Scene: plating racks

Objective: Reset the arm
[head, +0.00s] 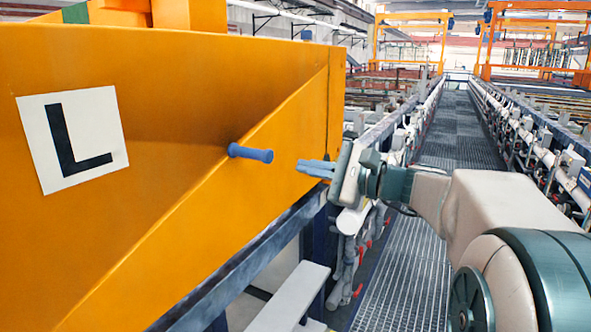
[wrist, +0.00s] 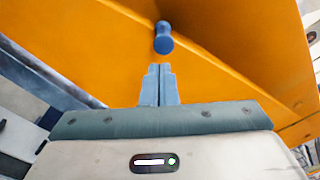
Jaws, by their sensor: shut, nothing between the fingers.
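My gripper (head: 316,168) is on the right of the orange panel in the head view, at the end of my outstretched arm. Its blue-grey fingers are together and empty, pointing left. In the wrist view the gripper (wrist: 158,70) also shows its fingers closed side by side. A blue peg-like handle (head: 250,153) sticks out from the orange panel, a short gap to the left of the fingertips. In the wrist view the blue handle (wrist: 163,38) stands just beyond the fingertips, apart from them.
The large orange panel (head: 150,200) with a white "L" sign (head: 72,138) fills the left side. A grated walkway (head: 440,150) runs away between long racks (head: 530,140). Orange gantry frames (head: 535,40) stand far back. A pale plank (head: 290,298) lies below the panel.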

